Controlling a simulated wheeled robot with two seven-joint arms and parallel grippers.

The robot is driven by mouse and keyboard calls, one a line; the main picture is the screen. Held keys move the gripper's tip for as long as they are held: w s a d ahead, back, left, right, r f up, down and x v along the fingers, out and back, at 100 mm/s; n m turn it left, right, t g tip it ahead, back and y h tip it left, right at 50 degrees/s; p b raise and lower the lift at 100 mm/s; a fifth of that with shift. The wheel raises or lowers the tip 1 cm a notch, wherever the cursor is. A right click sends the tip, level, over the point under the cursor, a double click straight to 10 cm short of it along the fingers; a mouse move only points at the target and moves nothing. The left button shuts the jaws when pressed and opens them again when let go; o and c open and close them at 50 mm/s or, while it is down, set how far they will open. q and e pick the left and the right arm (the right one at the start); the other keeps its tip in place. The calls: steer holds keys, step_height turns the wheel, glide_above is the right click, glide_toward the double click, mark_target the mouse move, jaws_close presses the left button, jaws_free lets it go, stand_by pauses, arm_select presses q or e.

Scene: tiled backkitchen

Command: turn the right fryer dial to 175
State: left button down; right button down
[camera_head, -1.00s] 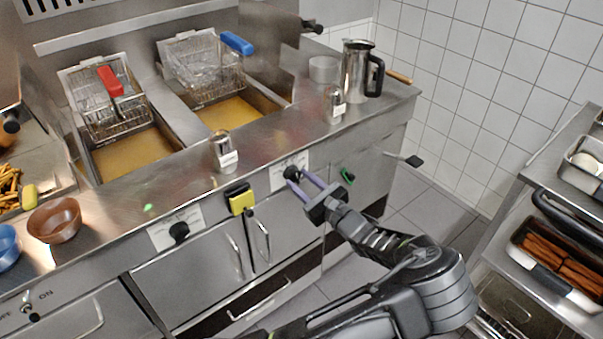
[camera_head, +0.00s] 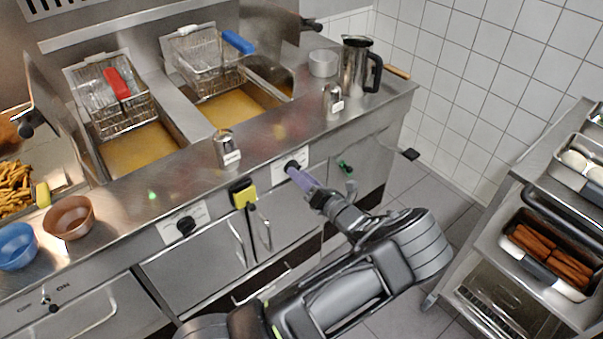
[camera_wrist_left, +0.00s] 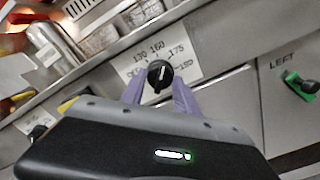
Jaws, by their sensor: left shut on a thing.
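The right fryer dial (camera_head: 291,166) is a black knob on a white label plate on the fryer front. In the left wrist view the dial (camera_wrist_left: 160,74) has a white pointer line, roughly upright in the picture. The plate above it reads 130, 160 and 175; I cannot tell exactly which mark the pointer meets. My left gripper (camera_head: 294,173) is at the dial, its purple fingers (camera_wrist_left: 159,88) shut on the knob from both sides. The other fryer dial (camera_head: 186,225) is to the left on its own plate. My right gripper is not in view.
A yellow-and-black item (camera_head: 242,194) sits on the front left of the dial. A green switch (camera_head: 346,167) is to its right. A steel shaker (camera_head: 227,149) and a jug (camera_head: 357,66) stand on the counter. A trolley (camera_head: 480,232) stands at the right.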

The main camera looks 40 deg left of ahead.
arm_select(q)
steer(key=m, duration=0.3)
steer(key=shift+m+p, duration=0.3)
steer(key=shift+p, duration=0.1)
stand_by(0.3)
steer(key=c, duration=0.9)
jaws_free()
steer(key=b+v, duration=0.1)
steer(key=v, duration=0.6)
steer(key=shift+d, duration=0.35)
steer(key=shift+s, duration=0.15)
